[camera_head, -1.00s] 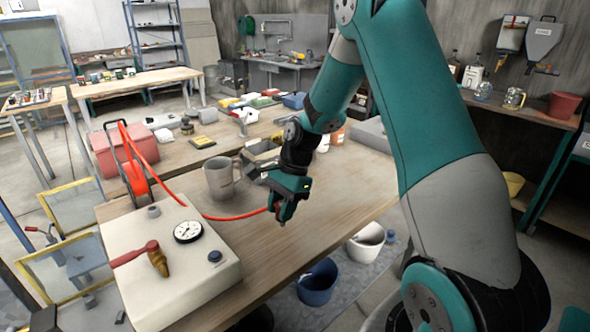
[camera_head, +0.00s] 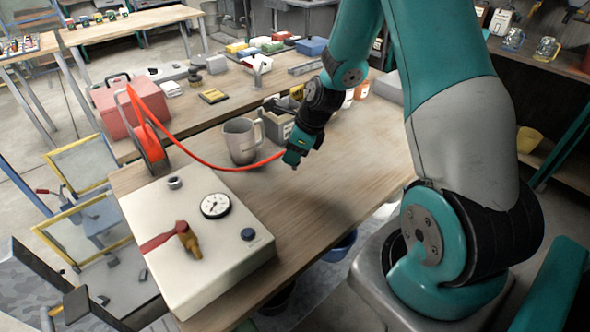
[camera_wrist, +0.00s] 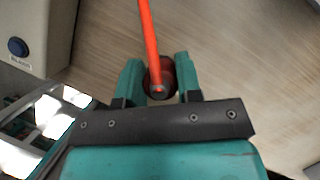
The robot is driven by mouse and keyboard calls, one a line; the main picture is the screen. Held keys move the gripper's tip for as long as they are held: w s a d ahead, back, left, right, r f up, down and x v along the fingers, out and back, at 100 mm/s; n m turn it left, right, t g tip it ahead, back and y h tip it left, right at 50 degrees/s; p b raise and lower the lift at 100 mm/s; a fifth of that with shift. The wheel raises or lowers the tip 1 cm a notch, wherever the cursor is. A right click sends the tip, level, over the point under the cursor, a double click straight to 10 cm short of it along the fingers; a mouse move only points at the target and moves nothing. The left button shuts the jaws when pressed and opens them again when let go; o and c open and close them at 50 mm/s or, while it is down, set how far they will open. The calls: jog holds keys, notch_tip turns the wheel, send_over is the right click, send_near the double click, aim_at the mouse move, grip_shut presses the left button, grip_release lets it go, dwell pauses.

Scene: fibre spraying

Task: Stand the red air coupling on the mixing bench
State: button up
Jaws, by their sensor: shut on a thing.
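In the wrist view my gripper (camera_wrist: 160,82) is shut on the red air coupling (camera_wrist: 158,77), a dark red round piece with the orange-red hose (camera_wrist: 148,35) running from it. In the head view my gripper (camera_head: 292,159) is over the wooden mixing bench (camera_head: 330,190), to the right of the grey mug (camera_head: 240,142). The hose (camera_head: 215,166) sags from there to the reel at the left. The coupling is hidden by the fingers in the head view. I cannot tell whether it touches the bench top.
A cream box (camera_head: 195,240) with a pressure gauge (camera_head: 215,205), a red-handled valve and a dark blue button fills the bench's front left. A grey container (camera_head: 279,130) stands close behind my gripper. The bench right of the box is clear.

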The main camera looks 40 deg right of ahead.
notch_tip(320, 180, down, 8)
jog(key=shift+r+p, duration=0.2)
jog(key=shift+p, duration=0.25)
jog(key=shift+f, duration=0.15)
jog(key=o, duration=0.9)
jog(key=shift+o, duration=0.2)
